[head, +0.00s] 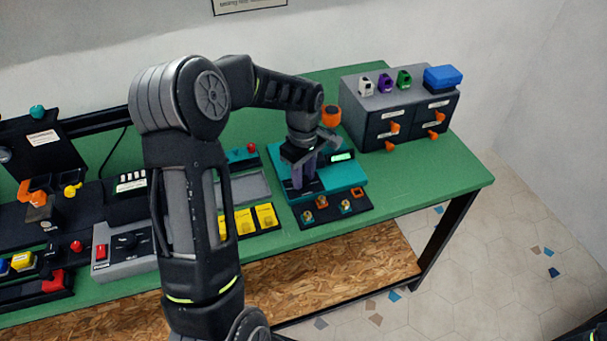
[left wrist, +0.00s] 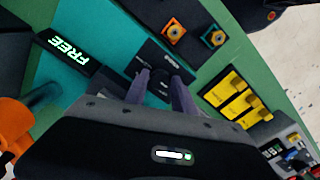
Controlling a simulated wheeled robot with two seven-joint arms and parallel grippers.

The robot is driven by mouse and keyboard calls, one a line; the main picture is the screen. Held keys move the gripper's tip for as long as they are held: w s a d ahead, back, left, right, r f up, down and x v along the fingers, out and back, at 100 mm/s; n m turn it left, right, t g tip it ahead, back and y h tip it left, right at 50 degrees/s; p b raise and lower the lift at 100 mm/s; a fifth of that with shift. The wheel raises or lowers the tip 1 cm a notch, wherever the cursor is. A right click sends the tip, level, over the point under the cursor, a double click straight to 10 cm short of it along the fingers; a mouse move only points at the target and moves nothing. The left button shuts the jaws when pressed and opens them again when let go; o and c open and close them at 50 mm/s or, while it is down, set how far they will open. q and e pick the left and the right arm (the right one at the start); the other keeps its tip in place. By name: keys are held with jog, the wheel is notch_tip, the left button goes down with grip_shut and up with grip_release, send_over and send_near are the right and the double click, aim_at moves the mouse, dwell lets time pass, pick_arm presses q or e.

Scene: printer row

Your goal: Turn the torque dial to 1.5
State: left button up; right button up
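The torque tester is a teal unit (head: 345,174) on the green bench, with a lit green display (head: 342,156). In the left wrist view the display (left wrist: 69,52) reads "FREE". Its black dial plate (left wrist: 165,62) with small white marks lies under my left gripper. My left gripper (head: 303,184) points down over the left part of the unit. In the left wrist view its two purple-grey fingers (left wrist: 162,80) stand apart over the plate. The dial itself is mostly hidden between them, so contact and its setting cannot be read. My right gripper is not in view.
A dark tray (head: 330,215) with small orange and teal fittings lies in front of the unit. Yellow blocks (head: 243,221) stand to its left. A grey drawer cabinet (head: 385,95) with orange handles stands behind right. The bench's right end (head: 455,180) is clear.

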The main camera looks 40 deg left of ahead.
pick_arm(q)
grip_shut()
jog(key=shift+m, duration=0.3)
jog(key=shift+m+b, duration=0.5)
jog(key=shift+m, duration=0.2)
jog(key=m+b, duration=0.1)
jog(key=m, duration=0.2)
jog(key=m+b, duration=0.1)
jog(key=m, duration=0.3)
jog(key=shift+m, duration=1.3)
jog(key=shift+o, duration=2.3)
grip_release()
